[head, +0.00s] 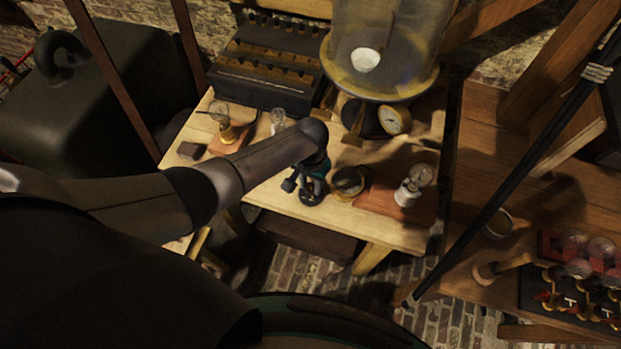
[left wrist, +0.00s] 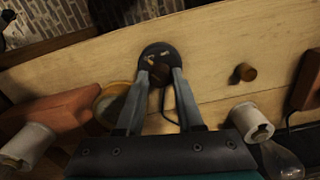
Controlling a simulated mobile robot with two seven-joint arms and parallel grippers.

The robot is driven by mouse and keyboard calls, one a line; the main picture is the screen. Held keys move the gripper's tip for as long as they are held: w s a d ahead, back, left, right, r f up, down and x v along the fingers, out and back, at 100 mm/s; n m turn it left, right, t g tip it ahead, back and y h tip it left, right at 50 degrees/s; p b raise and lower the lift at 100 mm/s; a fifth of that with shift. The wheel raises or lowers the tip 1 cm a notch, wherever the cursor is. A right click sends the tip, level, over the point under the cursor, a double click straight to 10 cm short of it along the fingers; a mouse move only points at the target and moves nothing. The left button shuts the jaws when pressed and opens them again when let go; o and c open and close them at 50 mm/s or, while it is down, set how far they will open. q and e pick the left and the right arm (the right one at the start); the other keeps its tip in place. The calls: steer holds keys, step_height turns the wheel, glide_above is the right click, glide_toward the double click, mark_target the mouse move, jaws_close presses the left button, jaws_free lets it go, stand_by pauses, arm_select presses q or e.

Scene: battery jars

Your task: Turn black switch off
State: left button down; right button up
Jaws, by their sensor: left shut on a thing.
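The black switch (head: 312,197) is a small round black base near the front edge of the light wooden table (head: 270,207). In the left wrist view the switch (left wrist: 149,51) shows its dark round base with a small brownish knob in its middle. My left gripper (head: 310,186) points down over it, and my arm hides part of it in the head view. In the left wrist view my left gripper (left wrist: 160,76) has its two fingers around the knob, shut on it. The knob's exact setting is hard to read. My right gripper is not in view.
A round brass-rimmed instrument (head: 348,182) stands close to the right of the switch. A lamp (head: 408,192) on a reddish board is farther right. A glass jar (head: 385,50), a gauge (head: 394,120) and a dark battery box (head: 268,70) stand behind.

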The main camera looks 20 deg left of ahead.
mark_target(311, 187)
arm_select(q)
steer(key=shift+n+p, duration=0.4)
steer(key=shift+n, duration=0.5)
steer(key=c, duration=0.5)
jaws_free()
steer(key=shift+c, duration=0.2)
steer(key=shift+r+p, duration=0.3)
steer(key=shift+r, duration=0.2)
step_height(311, 187, up, 14)
steer(key=p, duration=0.3)
steer(key=shift+r+p, duration=0.2)
steer(key=shift+p, duration=0.15)
